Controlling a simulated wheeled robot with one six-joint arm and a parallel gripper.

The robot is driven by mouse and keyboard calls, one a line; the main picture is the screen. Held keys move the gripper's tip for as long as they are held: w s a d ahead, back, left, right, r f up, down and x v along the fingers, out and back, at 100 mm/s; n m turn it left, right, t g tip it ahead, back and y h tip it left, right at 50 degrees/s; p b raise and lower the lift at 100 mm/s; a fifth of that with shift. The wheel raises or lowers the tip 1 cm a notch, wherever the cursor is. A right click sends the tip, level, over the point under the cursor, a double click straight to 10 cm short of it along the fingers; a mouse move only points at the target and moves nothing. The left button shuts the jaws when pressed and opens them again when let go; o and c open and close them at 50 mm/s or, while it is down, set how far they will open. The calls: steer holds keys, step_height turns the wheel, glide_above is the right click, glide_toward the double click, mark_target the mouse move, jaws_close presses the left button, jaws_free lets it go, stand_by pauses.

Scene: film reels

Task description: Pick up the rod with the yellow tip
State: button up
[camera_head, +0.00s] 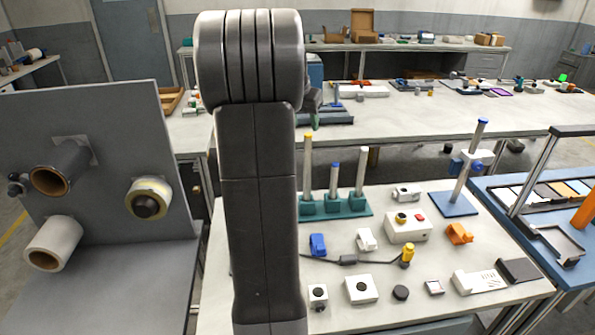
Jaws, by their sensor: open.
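The rod with the yellow tip (308,164) stands upright at the left end of a teal stand (338,208), just right of my arm's column. Its grey shaft shows above the socket. To its right, a rod with a blue tip (334,182) and a rod with a pale tip (361,172) stand in the same stand. My arm rises in front of the bench, left of the rods, and hides part of the scene. My gripper cannot be made out; only a dark part of my arm shows beside its top.
The bench (430,300) holds a control box (407,226), a blue-based post (465,170), an orange piece (459,234), a cable with a yellow end (407,256) and small boxes. A grey panel with rolls (55,243) stands left. A long table (400,110) lies behind.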

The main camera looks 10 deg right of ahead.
mark_target(309, 146)
steer(key=x, duration=0.7)
steer(key=shift+s+p, duration=0.1)
steer(key=shift+p, duration=0.2)
steer(key=x, duration=0.2)
steer(key=p+x, duration=0.1)
steer(key=x, duration=0.1)
steer(key=shift+w+p, duration=0.3)
steer(key=shift+w, duration=0.15)
steer(key=shift+w+f, duration=0.15)
steer(key=shift+f, duration=0.4)
jaws_close()
